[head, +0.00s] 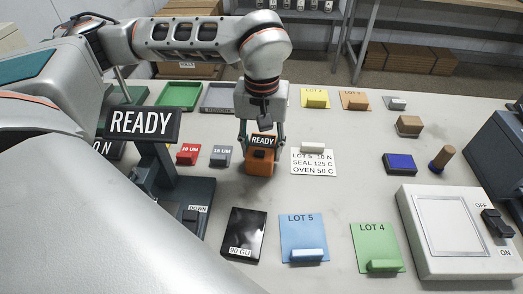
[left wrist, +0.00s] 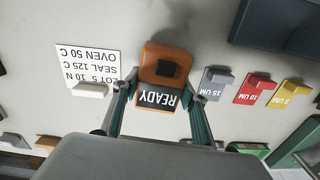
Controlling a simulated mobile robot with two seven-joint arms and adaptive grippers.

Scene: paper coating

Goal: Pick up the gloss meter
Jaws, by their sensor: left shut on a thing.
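The gloss meter (head: 261,163) is an orange block with a black display reading READY and a dark knob on top. It stands at the middle of the table in the head view. My left gripper (head: 262,145) reaches down over it, with one finger on each side, shut on it. In the left wrist view the gloss meter (left wrist: 164,70) sits between the two fingertips of my left gripper (left wrist: 160,100). Whether its base touches the table is hard to tell. My right gripper is not in view.
A white lot card (head: 313,162) lies just right of the meter. Red (head: 188,154) and grey (head: 221,156) labelled blocks lie left. A black 90 GU plate (head: 243,234), blue LOT 5 card (head: 304,238) and green LOT 4 card (head: 377,247) lie in front. A light box (head: 460,235) stands right.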

